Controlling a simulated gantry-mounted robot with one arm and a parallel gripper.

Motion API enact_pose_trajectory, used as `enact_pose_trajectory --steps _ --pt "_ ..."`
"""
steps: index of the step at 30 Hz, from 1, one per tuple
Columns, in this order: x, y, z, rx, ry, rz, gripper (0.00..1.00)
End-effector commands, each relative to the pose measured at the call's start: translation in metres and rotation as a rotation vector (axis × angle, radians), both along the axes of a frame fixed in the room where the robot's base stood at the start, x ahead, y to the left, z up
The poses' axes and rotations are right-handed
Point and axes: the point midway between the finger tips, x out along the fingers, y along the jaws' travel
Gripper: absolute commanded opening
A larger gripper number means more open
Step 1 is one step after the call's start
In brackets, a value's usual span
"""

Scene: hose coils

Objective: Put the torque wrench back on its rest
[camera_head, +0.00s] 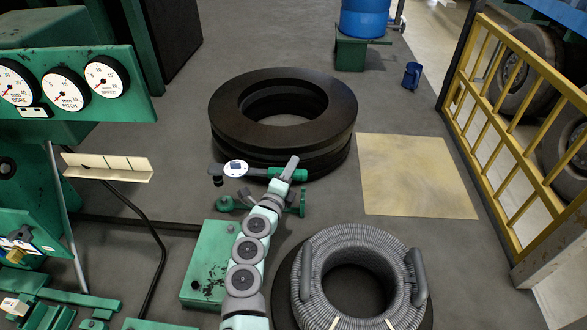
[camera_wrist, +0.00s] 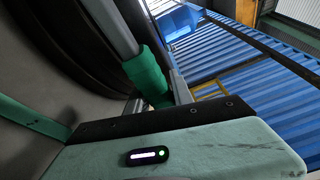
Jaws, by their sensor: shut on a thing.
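The torque wrench appears to be the bar-like tool with a white round dial (camera_head: 236,168), a dark head on the left and a green grip (camera_head: 288,174) on the right. It lies roughly level across the picture in front of the tyre stack. My gripper (camera_head: 288,170) is shut at the green grip and holds it. The wrist view shows a grey bar with a green sleeve (camera_wrist: 147,73) beyond my mint housing. The fingertips are not clear there. A green fitting with upright ends (camera_head: 302,204) stands below the tool, partly behind my arm. I cannot tell whether this is the rest.
Stacked black tyres (camera_head: 230,110) stand just behind the tool. A ribbed grey hose coil (camera_head: 320,265) lies at front right. A green box (camera_head: 208,262) is left of my arm. A cream ledge (camera_head: 108,167) and gauge panel (camera_head: 135,85) are at left. A tan floor sheet (camera_head: 415,175) is clear.

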Motion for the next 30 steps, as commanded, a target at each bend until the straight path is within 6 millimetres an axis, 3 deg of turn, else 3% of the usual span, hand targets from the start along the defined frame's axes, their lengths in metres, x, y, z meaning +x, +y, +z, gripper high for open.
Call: enact_pose_trajectory --steps 17,30 --pt "0.0 0.0 -0.04 0.0 -0.002 0.0 0.0" --pt "0.0 -0.002 -0.037 -0.025 0.005 -0.005 0.0"
